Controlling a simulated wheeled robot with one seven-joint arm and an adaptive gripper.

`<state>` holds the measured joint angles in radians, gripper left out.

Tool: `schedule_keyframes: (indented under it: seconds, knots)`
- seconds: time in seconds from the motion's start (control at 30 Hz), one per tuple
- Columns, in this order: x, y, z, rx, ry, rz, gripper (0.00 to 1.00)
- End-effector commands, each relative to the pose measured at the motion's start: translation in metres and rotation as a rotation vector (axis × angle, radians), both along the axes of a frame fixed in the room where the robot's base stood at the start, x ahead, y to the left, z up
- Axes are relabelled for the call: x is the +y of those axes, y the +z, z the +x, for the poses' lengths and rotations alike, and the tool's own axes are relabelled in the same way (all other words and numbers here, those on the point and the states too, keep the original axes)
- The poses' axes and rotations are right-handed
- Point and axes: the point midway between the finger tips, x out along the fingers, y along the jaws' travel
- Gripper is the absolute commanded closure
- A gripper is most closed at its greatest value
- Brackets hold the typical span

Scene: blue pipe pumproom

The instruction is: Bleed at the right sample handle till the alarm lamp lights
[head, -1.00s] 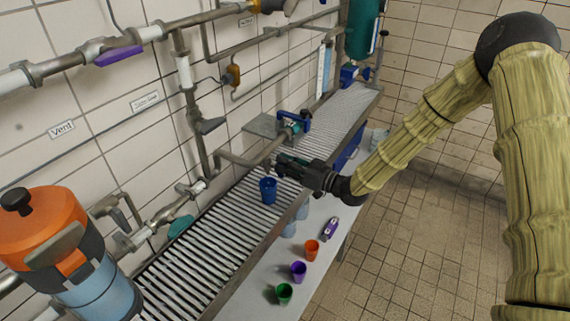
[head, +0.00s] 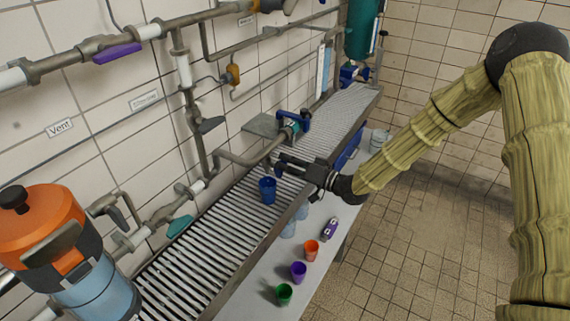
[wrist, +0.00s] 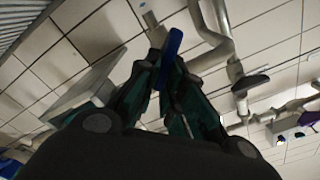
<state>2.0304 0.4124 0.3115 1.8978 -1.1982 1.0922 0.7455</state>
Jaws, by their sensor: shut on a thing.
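My gripper (head: 280,165) is at the pipe outlet above the roller conveyor, on the right side of the pipework. In the wrist view its dark green fingers (wrist: 172,88) are closed on a blue lever handle (wrist: 172,45), which stands out between the fingertips with grey pipe behind it. In the head view the fingers largely hide this handle. A blue cup (head: 267,190) stands upright on the conveyor, just below and left of the fingers. Its contents cannot be made out. A teal handle (head: 180,226) sits on a pipe further left. I cannot identify a lit alarm lamp.
The roller conveyor (head: 190,258) runs along the tiled wall. Orange (head: 311,250), purple (head: 298,271) and green (head: 284,293) cups and a purple-and-grey item (head: 330,229) are on the white ledge. An orange-topped canister (head: 42,222) fills the lower left. Floor at right is clear.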

Motion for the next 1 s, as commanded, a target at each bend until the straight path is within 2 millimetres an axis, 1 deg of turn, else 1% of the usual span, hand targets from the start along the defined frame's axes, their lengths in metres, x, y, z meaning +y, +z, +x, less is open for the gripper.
schedule_keyframes:
  seconds: [0.1,0.6,0.8,1.0]
  knots:
    - [-0.003,-0.003,0.002,0.089,-0.004,0.065,1.00]
    - [-0.006,-0.011,0.006,0.454,-0.005,0.331,1.00]
    - [-0.006,-0.013,0.006,0.559,-0.004,0.408,1.00]
    - [-0.006,-0.015,0.006,0.625,-0.004,0.455,1.00]
